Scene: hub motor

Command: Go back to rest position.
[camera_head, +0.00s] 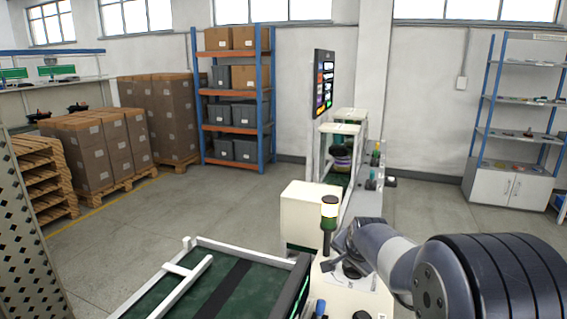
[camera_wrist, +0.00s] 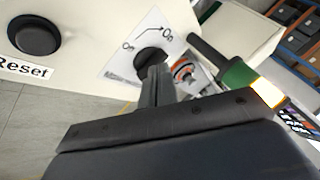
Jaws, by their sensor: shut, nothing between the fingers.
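My gripper (camera_wrist: 157,84) shows in the wrist view with its dark fingers together and nothing seen between them. Its tips are close to a black rotary knob (camera_wrist: 152,60) on a white panel (camera_wrist: 88,32); whether they touch it I cannot tell. A label with "On" and an arrow surrounds the knob. In the head view my arm reaches from the lower right towards the white station (camera_head: 352,296), and my fingertips are hidden there.
A black button (camera_wrist: 36,34) sits left of the knob, above a "Reset" label. A signal lamp (camera_head: 329,215) stands beside my arm. A green conveyor (camera_head: 205,285) lies to the left. Shelving (camera_head: 236,100) and stacked boxes (camera_head: 100,150) stand behind open floor.

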